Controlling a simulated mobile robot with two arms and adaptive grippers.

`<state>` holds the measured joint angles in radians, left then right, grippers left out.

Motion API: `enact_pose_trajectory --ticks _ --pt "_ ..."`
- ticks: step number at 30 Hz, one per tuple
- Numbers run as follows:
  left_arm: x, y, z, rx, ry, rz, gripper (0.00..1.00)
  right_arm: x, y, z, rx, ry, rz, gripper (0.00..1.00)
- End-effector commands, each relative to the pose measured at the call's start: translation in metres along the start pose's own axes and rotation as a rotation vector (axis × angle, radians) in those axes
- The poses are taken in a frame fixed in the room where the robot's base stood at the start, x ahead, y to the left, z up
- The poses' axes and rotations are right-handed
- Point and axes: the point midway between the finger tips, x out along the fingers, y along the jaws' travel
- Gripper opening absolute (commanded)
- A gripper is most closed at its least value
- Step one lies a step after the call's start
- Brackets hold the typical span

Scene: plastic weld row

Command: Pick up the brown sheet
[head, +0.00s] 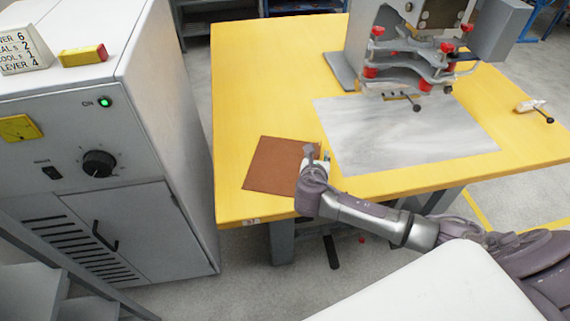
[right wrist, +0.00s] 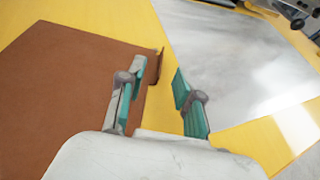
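The brown sheet (head: 275,167) lies flat on the yellow table (head: 260,75), near its front left edge. It fills the left side of the right wrist view (right wrist: 65,85). My right gripper (head: 318,157) is over the sheet's right edge. In the right wrist view my right gripper (right wrist: 160,77) has its two green-padded fingers apart, with nothing clamped between them. The left finger overlaps the sheet's right border, and the right finger is over bare yellow table. Whether a finger touches the sheet cannot be told. My left gripper is not in view.
A grey-white plate (head: 400,130) lies right of the sheet, under a press machine (head: 420,50) with red knobs. A small black-knobbed lever (head: 535,108) is at the far right.

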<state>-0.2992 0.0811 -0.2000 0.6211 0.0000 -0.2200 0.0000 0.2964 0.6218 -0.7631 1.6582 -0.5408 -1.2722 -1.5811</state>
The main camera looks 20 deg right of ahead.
Motion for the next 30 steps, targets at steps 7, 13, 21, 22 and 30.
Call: enact_pose_trajectory --ticks 7,13,21,22,30 --pt "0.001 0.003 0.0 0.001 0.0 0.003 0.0 0.02 -0.001 0.0 0.002 0.001 -0.002 0.34" --pt "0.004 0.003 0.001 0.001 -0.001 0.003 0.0 0.05 -0.003 -0.002 0.002 0.002 -0.001 0.34" --pt "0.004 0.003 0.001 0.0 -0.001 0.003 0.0 0.06 -0.003 -0.002 0.003 0.002 0.001 0.34" --pt "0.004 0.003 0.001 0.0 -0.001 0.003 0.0 0.06 -0.003 -0.002 0.003 0.002 0.001 0.34" --pt "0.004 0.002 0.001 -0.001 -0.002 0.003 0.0 0.059 -0.003 -0.002 0.003 0.002 0.001 0.0"
